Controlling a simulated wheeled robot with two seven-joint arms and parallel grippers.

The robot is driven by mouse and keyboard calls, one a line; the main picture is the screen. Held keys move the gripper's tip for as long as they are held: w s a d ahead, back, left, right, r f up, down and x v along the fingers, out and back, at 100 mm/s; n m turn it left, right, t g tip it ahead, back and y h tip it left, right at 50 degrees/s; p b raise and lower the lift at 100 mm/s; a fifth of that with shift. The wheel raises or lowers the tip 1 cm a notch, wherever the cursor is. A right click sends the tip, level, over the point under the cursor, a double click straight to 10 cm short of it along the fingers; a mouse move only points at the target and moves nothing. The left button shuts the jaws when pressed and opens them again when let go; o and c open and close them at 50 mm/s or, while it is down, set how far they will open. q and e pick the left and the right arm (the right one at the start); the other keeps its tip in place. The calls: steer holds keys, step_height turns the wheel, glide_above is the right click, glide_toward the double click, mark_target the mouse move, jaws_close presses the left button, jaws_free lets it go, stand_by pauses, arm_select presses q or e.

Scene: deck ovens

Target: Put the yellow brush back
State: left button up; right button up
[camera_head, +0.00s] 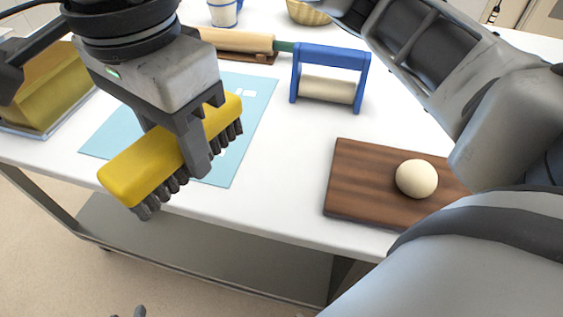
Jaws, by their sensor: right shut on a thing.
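The yellow brush (150,166) has a long yellow back and dark bristles pointing down to the right. My right gripper (196,160) is at the upper left, its fingers shut around the middle of the brush. The brush is tilted in the picture and appears held above the table's front edge and the light blue mat (250,110). The mat has white marks, partly hidden by the brush and gripper. Small dark tips (139,311) at the bottom edge may be my left gripper; its jaws cannot be made out.
A blue-framed roller (330,57) stands right of the mat, with a rolling pin (235,41) behind. A wooden board (352,180) holds a pale dough ball (416,179). A yellow container (50,85) is at left. White table (290,165) is clear between mat and board.

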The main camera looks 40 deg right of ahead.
steer(key=shift+s+d+m, duration=0.15)
steer(key=shift+m, duration=0.15)
steer(key=w+d+f+p, duration=0.15)
steer(key=d+f, duration=0.25)
steer(key=d, duration=0.5)
glide_above(280, 169)
steer(key=a, duration=0.1)
steer(key=f, duration=0.4)
steer(key=shift+s+f+b, duration=0.2)
steer(key=shift+f+b, duration=0.05)
steer(key=shift+b, duration=0.05)
steer(key=shift+w+d+f, duration=0.1)
steer(key=shift+d+f, duration=0.3)
steer(key=shift+f, duration=0.05)
step_height(280, 169, down, 3)
steer(key=shift+d+f, duration=0.1)
steer(key=shift+d, duration=0.05)
steer(key=shift+f, duration=0.15)
steer(key=shift+f, duration=0.1)
